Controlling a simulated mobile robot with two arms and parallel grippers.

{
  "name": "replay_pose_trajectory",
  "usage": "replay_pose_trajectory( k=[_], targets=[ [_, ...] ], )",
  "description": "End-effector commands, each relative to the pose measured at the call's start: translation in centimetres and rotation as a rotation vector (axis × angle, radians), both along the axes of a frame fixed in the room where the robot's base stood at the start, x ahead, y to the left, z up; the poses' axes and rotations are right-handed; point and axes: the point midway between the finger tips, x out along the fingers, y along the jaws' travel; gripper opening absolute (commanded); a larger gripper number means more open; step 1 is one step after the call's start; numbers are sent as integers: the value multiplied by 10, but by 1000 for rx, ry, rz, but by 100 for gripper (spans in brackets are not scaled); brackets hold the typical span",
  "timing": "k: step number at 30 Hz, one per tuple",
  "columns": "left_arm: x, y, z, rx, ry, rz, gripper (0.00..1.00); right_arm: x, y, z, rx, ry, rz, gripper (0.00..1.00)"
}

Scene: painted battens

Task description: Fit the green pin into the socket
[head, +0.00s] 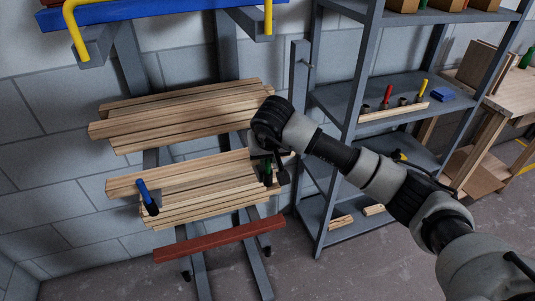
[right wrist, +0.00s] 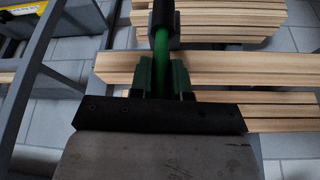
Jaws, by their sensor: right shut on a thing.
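My right gripper (head: 268,166) is at the right end of the middle batten level on the rack, shut on the green pin (head: 267,173). In the right wrist view the green pin (right wrist: 162,50) stands out between the fingers (right wrist: 161,78), in front of the battens. A black cylindrical part (right wrist: 163,14) is at its far end. I cannot tell whether this is the socket or part of the pin, or whether the pin is seated. A blue pin (head: 143,190) with a dark lower part stands at the left end of the same level. My left gripper is not in view.
Stacked battens (head: 185,115) lie on the rack's upper and middle levels, with a red batten (head: 220,239) below. A grey shelf unit (head: 350,95) stands close on the right, bearing a red pin (head: 387,93), a yellow pin (head: 422,88) and a blue block (head: 442,94).

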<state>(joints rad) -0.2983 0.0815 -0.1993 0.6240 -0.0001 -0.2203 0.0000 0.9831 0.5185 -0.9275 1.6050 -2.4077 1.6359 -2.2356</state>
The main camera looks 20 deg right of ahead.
Motion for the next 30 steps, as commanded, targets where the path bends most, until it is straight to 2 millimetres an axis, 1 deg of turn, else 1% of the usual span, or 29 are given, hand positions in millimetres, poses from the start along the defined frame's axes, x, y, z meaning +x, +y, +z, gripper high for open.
replay_pose_trajectory(
  k=[5, 6, 11, 19, 21, 23, 26, 30],
  targets=[
    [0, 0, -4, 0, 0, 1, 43, 0, 0, -3, 0, -1, 0, 0],
    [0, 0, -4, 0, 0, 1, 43, 0, 0, -3, 0, -1, 0, 19],
    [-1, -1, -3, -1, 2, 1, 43, 0, 0, -2, 0, 0, 0, 43],
    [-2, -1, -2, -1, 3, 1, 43, 0, 0, -1, 0, 0, 0, 43],
    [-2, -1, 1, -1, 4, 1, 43, 0, 0, 2, 0, 0, 0, 43],
    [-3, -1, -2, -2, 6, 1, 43, -2, 0, 7, 0, -3, 0, 43],
    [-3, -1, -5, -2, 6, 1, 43, -8, 1, 22, -1, -6, 1, 43],
    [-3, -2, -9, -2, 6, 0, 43, -19, 2, 51, -1, -7, 1, 43]
  ],
)
